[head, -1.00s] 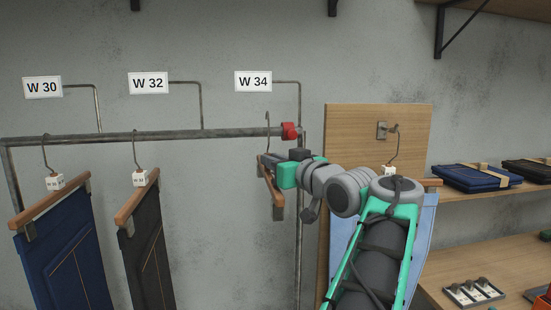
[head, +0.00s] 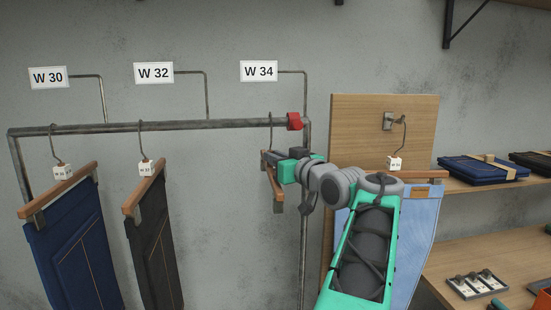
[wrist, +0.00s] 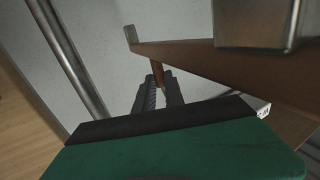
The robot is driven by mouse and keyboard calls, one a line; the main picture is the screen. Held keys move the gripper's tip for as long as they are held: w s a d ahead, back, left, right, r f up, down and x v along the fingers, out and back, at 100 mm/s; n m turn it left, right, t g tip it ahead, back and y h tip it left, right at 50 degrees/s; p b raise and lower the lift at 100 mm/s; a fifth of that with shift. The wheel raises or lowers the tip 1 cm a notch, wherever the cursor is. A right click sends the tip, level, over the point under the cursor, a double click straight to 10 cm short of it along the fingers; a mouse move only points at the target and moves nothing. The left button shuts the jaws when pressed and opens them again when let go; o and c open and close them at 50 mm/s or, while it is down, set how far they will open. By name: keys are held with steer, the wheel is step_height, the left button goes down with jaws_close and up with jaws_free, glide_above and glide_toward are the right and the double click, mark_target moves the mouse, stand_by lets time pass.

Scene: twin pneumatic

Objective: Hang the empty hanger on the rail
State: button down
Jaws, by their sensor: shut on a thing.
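The empty hanger has a wooden bar (head: 276,187), metal clips and a thin wire hook (head: 270,134). My gripper (head: 270,158) is shut on the hanger just under the rail's right end, near the W 34 sign. The hook's top shows at the height of the rail (head: 190,126), left of the red end piece; I cannot tell whether it rests on the rail. In the wrist view, my fingers (wrist: 158,97) close on a wooden part, and the bar (wrist: 185,57) with a metal clip (wrist: 255,22) runs to the right.
Dark blue trousers (head: 70,240) and black trousers (head: 152,245) hang under W 30 and W 32. Light blue jeans (head: 418,230) hang before a wooden board (head: 350,120) on the right. Shelves (head: 490,240) hold folded trousers and a small tray. The rail between W 32 and W 34 is clear.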

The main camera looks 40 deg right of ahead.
steer(key=shift+f, duration=0.1)
steer(key=c, duration=1.3)
jaws_free()
steer(key=shift+c, duration=0.2)
steer(key=shift+s, duration=0.1)
